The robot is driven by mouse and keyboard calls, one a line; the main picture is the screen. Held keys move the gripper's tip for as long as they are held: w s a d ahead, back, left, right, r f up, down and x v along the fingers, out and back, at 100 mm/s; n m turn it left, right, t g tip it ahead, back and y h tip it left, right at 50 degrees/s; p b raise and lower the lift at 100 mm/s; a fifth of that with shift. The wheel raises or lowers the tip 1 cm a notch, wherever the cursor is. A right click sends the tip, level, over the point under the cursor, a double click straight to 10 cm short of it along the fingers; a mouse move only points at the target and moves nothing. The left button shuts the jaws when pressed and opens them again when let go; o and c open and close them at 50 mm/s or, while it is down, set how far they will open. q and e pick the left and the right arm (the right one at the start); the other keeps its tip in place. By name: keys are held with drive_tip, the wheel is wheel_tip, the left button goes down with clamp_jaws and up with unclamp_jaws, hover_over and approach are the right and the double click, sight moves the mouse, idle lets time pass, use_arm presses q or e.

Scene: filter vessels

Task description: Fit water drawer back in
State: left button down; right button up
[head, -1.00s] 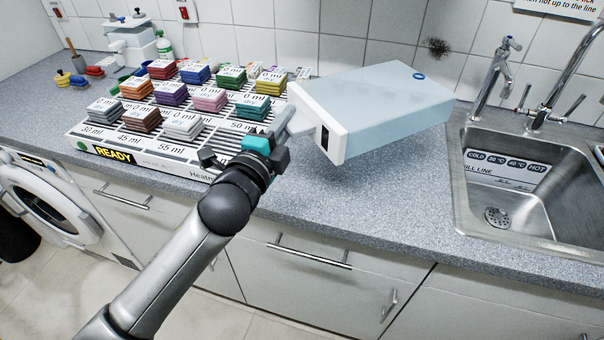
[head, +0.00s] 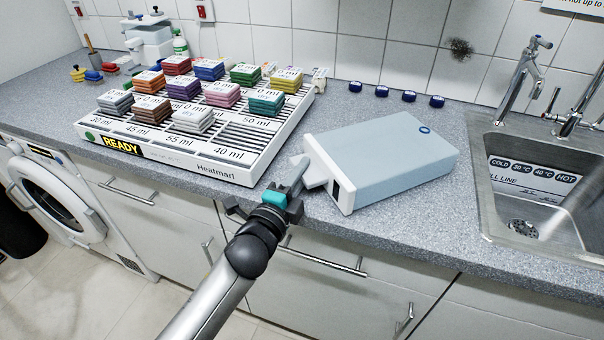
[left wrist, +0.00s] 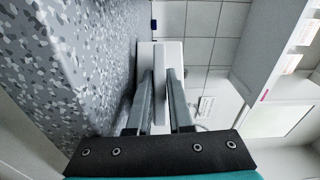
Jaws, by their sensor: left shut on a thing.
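The water drawer (head: 385,165) is a long box with pale blue see-through sides, a white front and a blue ring on top near its far end. It is over the counter between the rack and the sink, its white front facing my left gripper. I cannot tell whether its underside touches the counter. My left gripper (head: 297,180) is shut on the drawer's white handle. In the left wrist view the two fingers (left wrist: 160,90) flank the handle, with the white front (left wrist: 173,52) beyond. My right gripper is not in view. No opening for the drawer can be made out.
A white rack (head: 255,165) with several coloured pads and a READY display stands left of the drawer. A white front-loading machine (head: 55,195) is at far left. The sink (head: 545,185) is right. Several blue caps (head: 396,95) lie behind the drawer. Bare counter (head: 420,215) lies in front.

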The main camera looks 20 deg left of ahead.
use_arm(q)
drive_tip(key=shift+r, duration=0.15)
drive_tip(key=c, duration=0.8)
unclamp_jaws()
drive_tip(key=shift+f, duration=0.2)
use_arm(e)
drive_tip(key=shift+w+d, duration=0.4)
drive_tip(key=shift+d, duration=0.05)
use_arm(q)
drive_tip(key=shift+r, duration=0.15)
drive_tip(key=shift+s+a+p, duration=0.15)
drive_tip(key=shift+s+a, duration=0.05)
drive_tip(key=shift+s, duration=1.8)
drive_tip(key=shift+s+a+p, duration=0.1)
drive_tip(key=shift+s+a, duration=0.15)
drive_tip(key=shift+s, duration=1.75)
drive_tip(key=shift+s+a+p, duration=0.15)
drive_tip(key=shift+s+a, duration=0.05)
drive_tip(key=shift+s, duration=1.8)
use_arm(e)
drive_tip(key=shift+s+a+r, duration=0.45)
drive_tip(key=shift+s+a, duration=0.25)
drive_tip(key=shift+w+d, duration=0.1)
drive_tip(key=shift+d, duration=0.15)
